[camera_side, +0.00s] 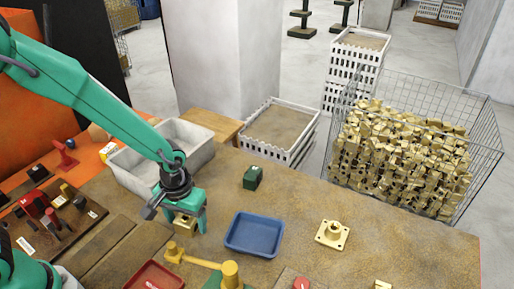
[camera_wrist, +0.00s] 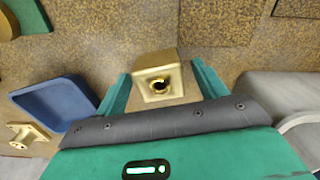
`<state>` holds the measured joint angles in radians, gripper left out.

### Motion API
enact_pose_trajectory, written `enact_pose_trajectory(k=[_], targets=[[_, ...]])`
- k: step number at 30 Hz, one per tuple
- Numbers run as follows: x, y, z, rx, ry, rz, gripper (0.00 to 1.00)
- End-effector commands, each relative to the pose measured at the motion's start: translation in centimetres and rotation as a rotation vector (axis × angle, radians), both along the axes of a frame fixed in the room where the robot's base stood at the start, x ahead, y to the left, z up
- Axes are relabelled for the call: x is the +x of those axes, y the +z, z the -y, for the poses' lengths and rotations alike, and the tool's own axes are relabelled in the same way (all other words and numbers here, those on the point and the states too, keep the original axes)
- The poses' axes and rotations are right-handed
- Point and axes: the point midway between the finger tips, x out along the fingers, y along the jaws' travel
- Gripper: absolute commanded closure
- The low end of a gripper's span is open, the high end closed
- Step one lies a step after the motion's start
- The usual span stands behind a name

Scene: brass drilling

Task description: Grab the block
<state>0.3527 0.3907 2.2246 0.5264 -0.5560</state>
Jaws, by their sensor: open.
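The brass block (camera_side: 185,224) stands on the brown worktop, below my wrist in the side view. In the wrist view the block (camera_wrist: 157,66) lies between my two green fingers and shows a dark round hole in its near face. My gripper (camera_side: 192,222) is open around the block. In the wrist view my gripper (camera_wrist: 160,82) shows a gap between the block and the right finger; the left finger is also apart from it. Part of the block is hidden behind a finger in the side view.
A blue tray (camera_side: 253,251) is right of my gripper. A grey bin (camera_side: 205,150) stands behind, and a flanged brass part (camera_side: 332,235) sits farther right.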

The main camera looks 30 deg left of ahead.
Motion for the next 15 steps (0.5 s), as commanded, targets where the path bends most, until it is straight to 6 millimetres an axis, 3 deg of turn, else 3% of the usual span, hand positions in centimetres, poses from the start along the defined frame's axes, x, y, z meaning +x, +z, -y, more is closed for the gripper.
enact_pose_trajectory(k=[15], targets=[[0.00, -0.75, -0.01, 0.000, 0.000, 0.000, 0.29]])
